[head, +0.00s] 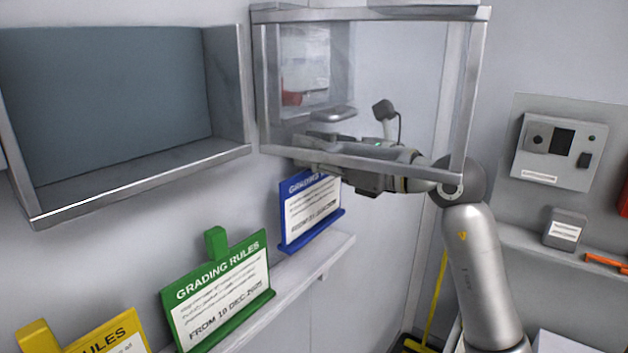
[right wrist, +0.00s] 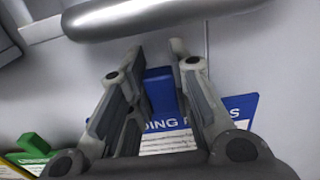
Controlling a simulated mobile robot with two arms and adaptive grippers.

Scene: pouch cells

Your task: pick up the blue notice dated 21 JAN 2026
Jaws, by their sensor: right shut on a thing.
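The blue notice (head: 312,212) stands on the wall ledge in the head view, with a white text panel whose date is too small to read surely. My right gripper (head: 306,160) is at its top edge, seen partly through a clear door panel. In the right wrist view the notice (right wrist: 238,108) lies below the fingers, and its upright blue tab (right wrist: 160,88) is between them. My right gripper (right wrist: 157,58) is shut on this tab. The notice's lower part is hidden in the wrist view. My left gripper is not in view.
A green notice (head: 222,290) dated 10 DEC 2025 and a yellow notice (head: 105,335) stand left along the ledge (head: 318,262). A wall device (head: 553,152) is at right.

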